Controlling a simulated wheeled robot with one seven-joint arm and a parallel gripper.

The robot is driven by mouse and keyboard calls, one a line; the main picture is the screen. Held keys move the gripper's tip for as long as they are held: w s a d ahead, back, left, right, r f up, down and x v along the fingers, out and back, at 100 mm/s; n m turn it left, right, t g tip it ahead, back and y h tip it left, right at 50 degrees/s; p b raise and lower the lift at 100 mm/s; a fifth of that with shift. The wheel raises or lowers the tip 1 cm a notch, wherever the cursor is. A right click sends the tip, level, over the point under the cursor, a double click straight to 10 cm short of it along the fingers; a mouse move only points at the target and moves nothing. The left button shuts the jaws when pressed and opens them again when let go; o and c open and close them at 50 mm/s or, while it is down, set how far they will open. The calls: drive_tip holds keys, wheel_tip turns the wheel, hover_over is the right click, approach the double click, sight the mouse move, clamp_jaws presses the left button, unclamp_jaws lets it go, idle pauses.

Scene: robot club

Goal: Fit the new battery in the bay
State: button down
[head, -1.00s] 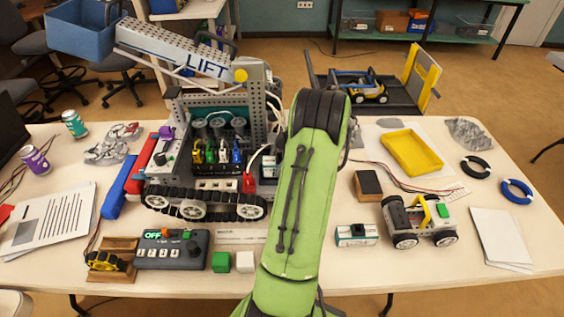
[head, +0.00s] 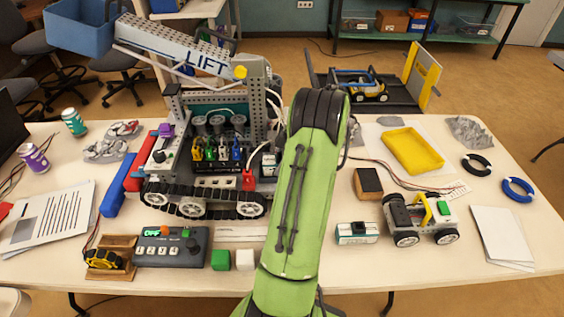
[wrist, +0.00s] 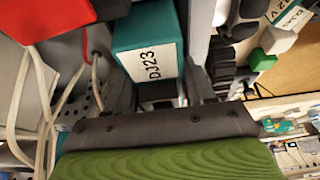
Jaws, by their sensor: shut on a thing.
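A teal block with a white label, a battery by its look (wrist: 150,62), fills the middle of the wrist view. It stands among grey metal beams of the tracked lift robot (head: 205,195). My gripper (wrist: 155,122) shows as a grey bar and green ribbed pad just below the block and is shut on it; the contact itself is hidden. In the head view my green arm hides the gripper. A teal-and-white block (head: 269,164) shows at the robot's right side, beside my arm. Another teal-and-white battery (head: 357,233) lies on the table. Whether the held block is fully seated cannot be seen.
A red connector (wrist: 48,18) and loose white cables (wrist: 40,85) lie left of the block in the wrist view. A small wheeled car (head: 420,219), a yellow tray (head: 411,152) and a control box (head: 172,248) stand on the table. The front right table area is mostly clear.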

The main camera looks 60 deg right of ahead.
drive_tip(key=shift+s+a+f+b, duration=0.2)
drive_tip(key=shift+f+b, duration=0.1)
drive_tip(key=shift+f, duration=0.2)
drive_tip(key=shift+s+a+f+b, duration=0.15)
drive_tip(key=shift+f+b, duration=0.1)
drive_tip(key=shift+f, duration=0.25)
drive_tip(key=shift+c, duration=1.6)
unclamp_jaws()
drive_tip(key=shift+d, duration=0.1)
drive_tip(key=shift+w+d+r+p, duration=0.1)
drive_tip(key=shift+d+r+p, duration=0.05)
drive_tip(key=shift+r+p, duration=0.45)
drive_tip(key=shift+w+d+r+p, duration=0.1)
drive_tip(key=shift+r+p, duration=0.45)
drive_tip(key=shift+p, duration=0.05)
drive_tip(key=shift+r+p, duration=0.5)
drive_tip(key=shift+r, duration=0.3)
drive_tip(key=shift+w+r+p, duration=0.1)
drive_tip(key=shift+r+p, duration=1.25)
drive_tip(key=shift+r, duration=0.4)
drive_tip(key=shift+f, duration=0.1)
